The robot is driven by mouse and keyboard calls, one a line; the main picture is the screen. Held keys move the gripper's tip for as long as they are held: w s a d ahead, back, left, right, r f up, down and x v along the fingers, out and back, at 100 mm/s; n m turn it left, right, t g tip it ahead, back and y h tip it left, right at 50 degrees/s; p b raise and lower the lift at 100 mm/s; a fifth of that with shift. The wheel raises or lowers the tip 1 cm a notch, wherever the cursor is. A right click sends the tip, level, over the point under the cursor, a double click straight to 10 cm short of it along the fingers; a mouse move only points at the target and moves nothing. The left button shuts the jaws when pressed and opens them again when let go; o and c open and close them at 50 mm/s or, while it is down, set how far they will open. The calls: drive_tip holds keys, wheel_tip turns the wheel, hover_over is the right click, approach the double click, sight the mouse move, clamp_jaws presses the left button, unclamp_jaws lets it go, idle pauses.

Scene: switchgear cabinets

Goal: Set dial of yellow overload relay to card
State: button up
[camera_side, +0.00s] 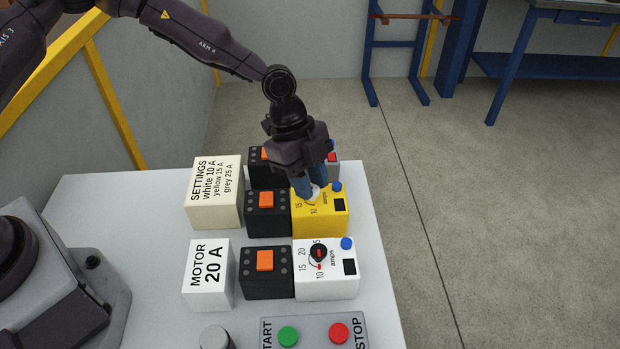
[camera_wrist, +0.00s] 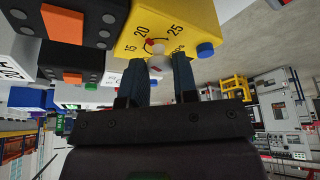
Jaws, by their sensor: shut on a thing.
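The yellow overload relay (camera_side: 322,222) stands in the middle row; its amps scale also shows in the wrist view (camera_wrist: 195,22). My gripper (camera_side: 312,191) is pointed down at the relay's face and shut on its dial (camera_wrist: 157,48). The fingers hide much of the dial. In the wrist view a bit of red shows at the dial near the 20 and 15 marks, but I cannot tell the exact setting. The cream settings card block (camera_side: 216,213) at the left reads white 10 A, yellow 15 A, grey 25 A.
A white relay (camera_side: 312,285) with a black dial stands in front, beside a black contactor (camera_side: 264,286) and a MOTOR 20 A block (camera_side: 209,290). A grey relay (camera_side: 333,158) is partly hidden behind my gripper. A START/STOP box (camera_side: 313,331) lies at the front.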

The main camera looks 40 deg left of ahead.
drive_tip(key=n+t, duration=0.1)
drive_tip(key=n, duration=0.1)
drive_tip(key=n+t, duration=0.1)
drive_tip(key=n, duration=0.2)
drive_tip(key=shift+s+d+n, duration=0.1)
drive_tip(key=shift+s+n, duration=0.05)
drive_tip(key=shift+n, duration=0.15)
drive_tip(key=n+t+y, duration=0.1)
drive_tip(key=n, duration=0.1)
drive_tip(key=n+t, duration=0.1)
drive_tip(key=n, duration=0.2)
drive_tip(key=shift+s+d+y, duration=0.1)
drive_tip(key=shift+y, duration=0.3)
drive_tip(key=shift+n, duration=0.4)
drive_tip(key=o, duration=0.9)
drive_tip(key=shift+r, duration=0.1)
drive_tip(key=v, duration=1.2)
drive_tip(key=shift+s+r, duration=0.15)
drive_tip(key=shift+r, duration=0.2)
